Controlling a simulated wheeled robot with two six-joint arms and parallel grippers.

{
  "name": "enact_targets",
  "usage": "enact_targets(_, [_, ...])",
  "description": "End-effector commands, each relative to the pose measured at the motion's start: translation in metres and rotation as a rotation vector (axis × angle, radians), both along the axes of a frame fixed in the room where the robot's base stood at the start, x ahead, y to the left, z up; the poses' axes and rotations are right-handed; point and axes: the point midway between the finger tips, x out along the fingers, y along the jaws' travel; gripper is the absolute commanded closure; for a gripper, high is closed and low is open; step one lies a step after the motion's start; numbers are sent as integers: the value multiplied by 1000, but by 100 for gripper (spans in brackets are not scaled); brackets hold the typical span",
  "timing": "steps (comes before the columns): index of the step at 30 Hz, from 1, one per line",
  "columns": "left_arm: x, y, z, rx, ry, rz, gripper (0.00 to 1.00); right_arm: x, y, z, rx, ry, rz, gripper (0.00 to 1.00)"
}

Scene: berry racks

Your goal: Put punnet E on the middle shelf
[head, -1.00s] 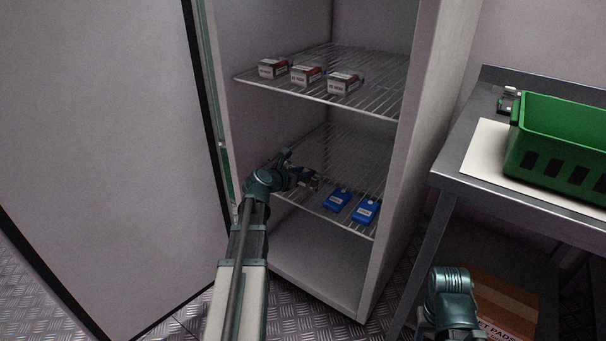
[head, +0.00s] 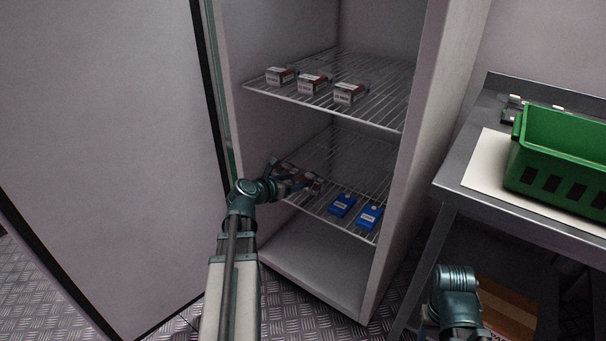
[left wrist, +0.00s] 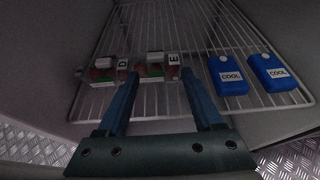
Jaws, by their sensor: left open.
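Punnet E (left wrist: 157,70), a small clear pack of red fruit with a white label marked E, sits on the lower wire shelf (head: 330,212) of the open cabinet. Punnet D (left wrist: 108,70) stands just left of it. My left gripper (left wrist: 160,84) is open, its two fingers pointing at punnet E, one towards each side. I cannot tell whether the fingertips touch it. In the head view the left gripper (head: 297,184) reaches in over the front of that shelf and partly hides the punnets. My right gripper is not in view; only part of that arm shows.
Two blue cool packs (head: 342,205) (head: 369,216) lie right of the punnets. The upper wire shelf (head: 375,110) holds three small boxes (head: 312,84). The cabinet door (head: 100,150) is open at left. A green crate (head: 560,160) stands on the metal table at right.

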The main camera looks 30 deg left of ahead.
Motion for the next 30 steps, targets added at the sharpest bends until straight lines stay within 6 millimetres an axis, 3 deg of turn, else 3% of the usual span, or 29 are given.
enact_targets(3, [-19, 0, 10, -2, -1, 2, 32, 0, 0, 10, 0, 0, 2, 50])
enact_targets(9, [-32, 2, 14, 0, 0, -1, 32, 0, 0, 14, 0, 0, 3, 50])
enact_targets(30, [-33, 2, 14, 0, -1, -1, 32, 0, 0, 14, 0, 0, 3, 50])
